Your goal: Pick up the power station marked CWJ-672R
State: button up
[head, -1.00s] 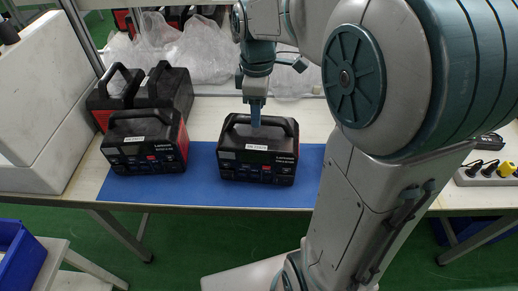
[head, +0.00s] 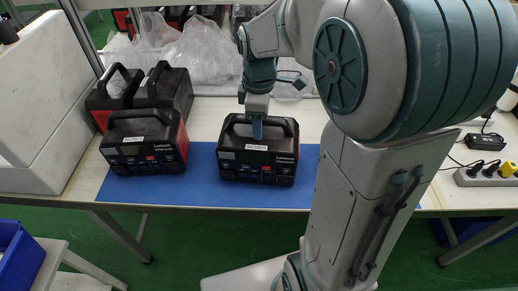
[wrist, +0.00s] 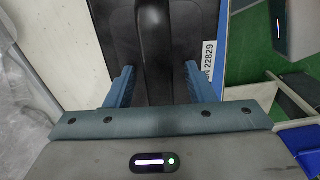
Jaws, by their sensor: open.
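A black power station (head: 258,168) stands upright on the blue mat (head: 205,192), with a white label on its front. My gripper (head: 257,130) is open at its top handle, pointing down. In the wrist view, the two blue fingers (wrist: 158,88) stand on either side of the dark handle (wrist: 153,50) without closing on it. A partly hidden label (wrist: 209,60) there ends in digits like 22829. A second power station (head: 145,150), black with red sides, stands on the mat's left. I cannot read CWJ-672R on any label.
More black and red units (head: 165,88) stand behind at the left, near clear plastic wrapping (head: 205,55). A white foam block (head: 40,110) borders the left. A power strip (head: 485,175) with plugs lies at the right.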

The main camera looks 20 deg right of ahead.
grip_shut()
dwell(1.5)
jog(key=shift+w+r, duration=0.1)
jog(key=shift+r, duration=0.05)
